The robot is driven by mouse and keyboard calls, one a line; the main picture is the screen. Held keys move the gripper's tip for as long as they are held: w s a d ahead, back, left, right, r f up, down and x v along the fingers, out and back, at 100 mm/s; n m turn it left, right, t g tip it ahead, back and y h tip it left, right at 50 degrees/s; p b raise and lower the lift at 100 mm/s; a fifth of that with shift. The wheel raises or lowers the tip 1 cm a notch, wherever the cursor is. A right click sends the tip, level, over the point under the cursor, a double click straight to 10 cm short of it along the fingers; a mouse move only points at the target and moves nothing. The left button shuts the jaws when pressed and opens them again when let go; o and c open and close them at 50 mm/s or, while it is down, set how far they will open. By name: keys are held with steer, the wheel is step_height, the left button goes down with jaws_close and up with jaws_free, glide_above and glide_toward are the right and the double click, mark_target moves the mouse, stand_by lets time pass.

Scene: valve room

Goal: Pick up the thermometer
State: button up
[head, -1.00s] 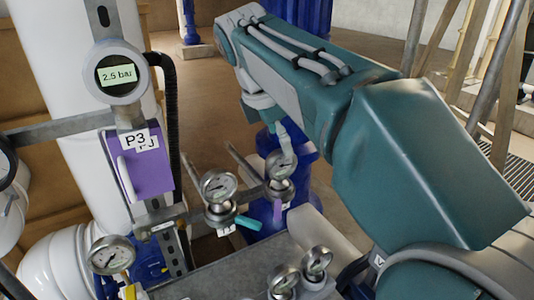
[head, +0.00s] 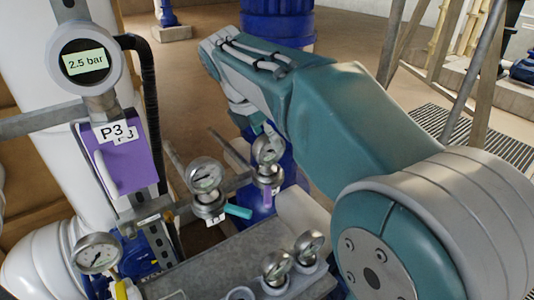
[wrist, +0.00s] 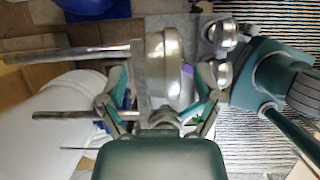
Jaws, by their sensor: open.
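Several round dial instruments with metal rims show; their faces are too small to tell surely which is the thermometer. In the head view, one dial (head: 268,148) stands right at the end of my arm, above a purple tag. Another dial (head: 204,175) with a teal lever sits to its left on the same pipework. My gripper (head: 262,128) reaches down at the first dial and is partly hidden by my arm. In the wrist view, my gripper (wrist: 160,104) is open, its teal fingers on either side of a round metal housing (wrist: 170,65). Contact cannot be told.
A digital display (head: 84,63) reads 2.5 bar above a purple P3 sign (head: 128,168). A lower-left gauge (head: 97,253) and a front dial (head: 308,247) stand nearby.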

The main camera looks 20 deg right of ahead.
steer(key=shift+x, duration=1.3)
steer(key=c, duration=1.1)
step_height(320, 180, up, 10)
steer(key=shift+r, duration=0.1)
steer(key=shift+o, duration=0.2)
steer(key=shift+s, duration=0.15)
steer(key=s+d, duration=0.2)
steer(key=s, duration=0.6)
steer(key=shift+s+d, duration=0.2)
steer(key=shift+d, duration=0.2)
